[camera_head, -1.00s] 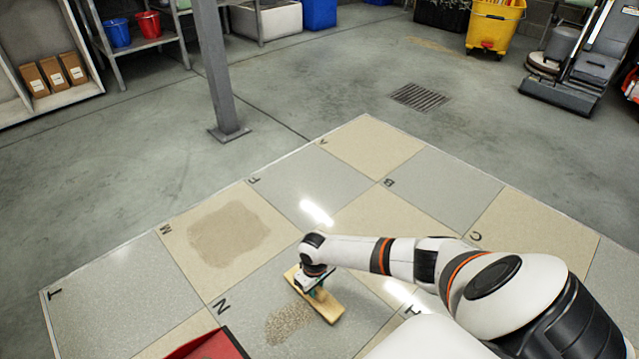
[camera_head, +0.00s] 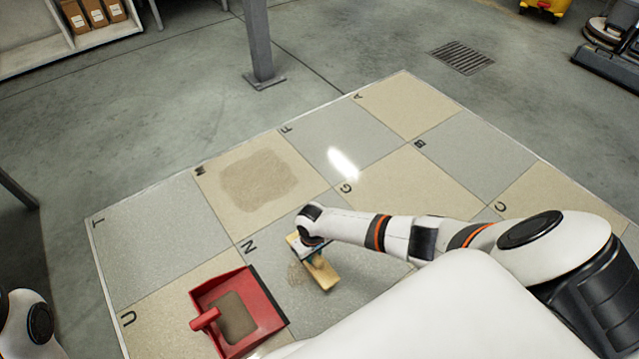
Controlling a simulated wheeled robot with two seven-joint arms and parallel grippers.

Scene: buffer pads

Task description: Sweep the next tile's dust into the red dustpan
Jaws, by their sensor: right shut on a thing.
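My right gripper (camera_head: 314,250) is shut on a hand brush (camera_head: 322,277) with a pale yellow wooden block, low over the grey tile N. A small speckled dust patch (camera_head: 297,274) shows at the brush's left side, partly hidden by it. The red dustpan (camera_head: 262,304) lies left of and below the brush, its dark lip facing the brush. Brown dust (camera_head: 236,318) lies in the pan. A gap of tile separates brush and pan. A larger brown dust patch (camera_head: 258,180) covers the middle of beige tile M. My left gripper is out of view.
Lettered beige and grey tiles (camera_head: 150,230) form a raised-looking pad with a pale edge. A grey post (camera_head: 258,45) stands behind it, with a floor drain (camera_head: 462,57) to its right. Part of my left arm shows at lower left.

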